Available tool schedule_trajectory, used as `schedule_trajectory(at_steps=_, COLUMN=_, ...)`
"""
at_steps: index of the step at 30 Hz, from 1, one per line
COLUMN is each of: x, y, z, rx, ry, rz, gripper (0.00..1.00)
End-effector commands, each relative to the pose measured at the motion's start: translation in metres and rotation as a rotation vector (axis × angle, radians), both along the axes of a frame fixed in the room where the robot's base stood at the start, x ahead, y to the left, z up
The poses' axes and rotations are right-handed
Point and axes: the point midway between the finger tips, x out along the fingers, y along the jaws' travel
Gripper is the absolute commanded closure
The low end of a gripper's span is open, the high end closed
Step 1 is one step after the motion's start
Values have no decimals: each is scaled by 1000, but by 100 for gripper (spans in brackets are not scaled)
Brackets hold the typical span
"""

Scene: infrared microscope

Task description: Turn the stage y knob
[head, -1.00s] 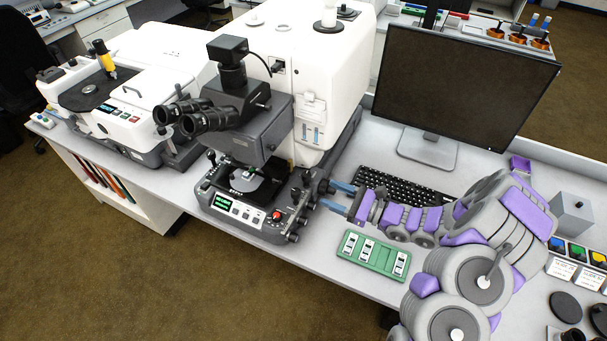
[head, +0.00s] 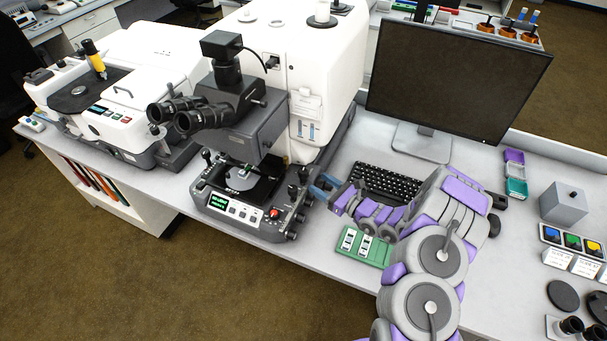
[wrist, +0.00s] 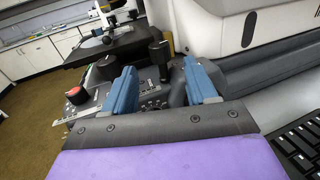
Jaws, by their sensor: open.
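The microscope (head: 240,130) stands on the bench with its black stage (head: 245,185) at the front. Dark knobs (head: 292,192) sit on the right side of its base; which one is the stage y knob I cannot tell. My gripper (head: 320,186) is at that right side, its blue fingers pointing left at the knobs. In the wrist view my gripper (wrist: 162,85) is open, with the two blue fingers apart. A tall black knob (wrist: 160,55) shows beyond and between the fingertips. I see no contact with it. A red knob (wrist: 77,95) is left of the fingers.
A black keyboard (head: 385,183) lies just behind my arm, with a monitor (head: 455,80) behind it. A green slide tray (head: 362,247) lies in front of my arm. A grey box (head: 563,203) and coloured buttons stand at the right.

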Motion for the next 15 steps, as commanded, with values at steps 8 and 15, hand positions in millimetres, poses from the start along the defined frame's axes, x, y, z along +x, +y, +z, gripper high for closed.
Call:
schedule_trajectory(at_steps=8, x=31, y=43, z=-1, rx=-1, ry=-3, rz=5, gripper=43)
schedule_trajectory(at_steps=15, x=46, y=62, z=0, rx=1, ry=1, rz=1, gripper=43)
